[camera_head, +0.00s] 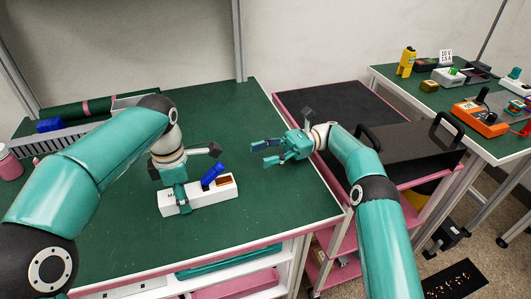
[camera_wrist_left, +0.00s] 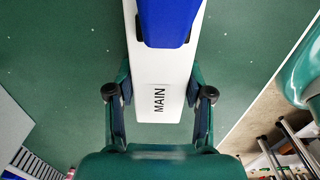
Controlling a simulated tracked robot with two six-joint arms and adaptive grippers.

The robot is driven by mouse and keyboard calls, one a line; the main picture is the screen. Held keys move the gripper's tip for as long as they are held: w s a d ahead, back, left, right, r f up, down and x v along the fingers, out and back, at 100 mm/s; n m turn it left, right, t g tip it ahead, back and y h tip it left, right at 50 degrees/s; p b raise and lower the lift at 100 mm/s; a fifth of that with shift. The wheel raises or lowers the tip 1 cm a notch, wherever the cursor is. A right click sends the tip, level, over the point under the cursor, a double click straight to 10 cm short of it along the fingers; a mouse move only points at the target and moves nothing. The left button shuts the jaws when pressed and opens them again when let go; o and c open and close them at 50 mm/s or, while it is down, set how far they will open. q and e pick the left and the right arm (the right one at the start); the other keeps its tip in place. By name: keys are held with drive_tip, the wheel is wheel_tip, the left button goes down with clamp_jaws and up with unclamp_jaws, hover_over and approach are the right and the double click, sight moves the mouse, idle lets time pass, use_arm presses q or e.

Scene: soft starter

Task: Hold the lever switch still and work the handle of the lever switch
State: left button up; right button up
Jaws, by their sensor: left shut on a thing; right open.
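The lever switch (camera_head: 205,195) is a long white block lying on the green table, with a blue handle (camera_head: 213,174) tilted up from its top. My left gripper (camera_head: 181,200) is shut on the left end of the white block. In the left wrist view the block (camera_wrist_left: 160,72) lies between the two fingers of the left gripper (camera_wrist_left: 160,108), with the word MAIN on it and the blue handle (camera_wrist_left: 168,20) beyond. My right gripper (camera_head: 265,153) is open and empty, above the table to the right of the switch and apart from it.
The green table (camera_head: 270,215) is clear around the switch. A grey slotted tray (camera_head: 70,140) and a blue block (camera_head: 48,125) stand at the back left. A pink trolley (camera_head: 330,105) with a black case (camera_head: 415,145) is to the right. A second bench (camera_head: 440,100) holds tools.

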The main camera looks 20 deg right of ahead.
sight(223, 165)
drive_tip(key=shift+r, duration=0.1)
drive_tip(key=shift+a+r+m+t, duration=0.55)
drive_tip(key=shift+a+t, duration=0.2)
drive_tip(key=shift+t, duration=0.15)
drive_tip(key=shift+s+a+r+m+t, duration=0.35)
drive_tip(key=shift+s+a+t, duration=0.15)
drive_tip(key=shift+a, duration=0.2)
drive_tip(key=shift+s+a+m+t+h, duration=0.4)
drive_tip(key=shift+s+a+t+h, duration=0.1)
drive_tip(key=shift+s+a, duration=0.15)
drive_tip(key=a, duration=0.7)
drive_tip(key=shift+s+a+f, duration=0.1)
drive_tip(key=shift+s+a, duration=0.1)
drive_tip(key=shift+a, duration=0.05)
clamp_jaws()
drive_tip(key=shift+f, duration=0.1)
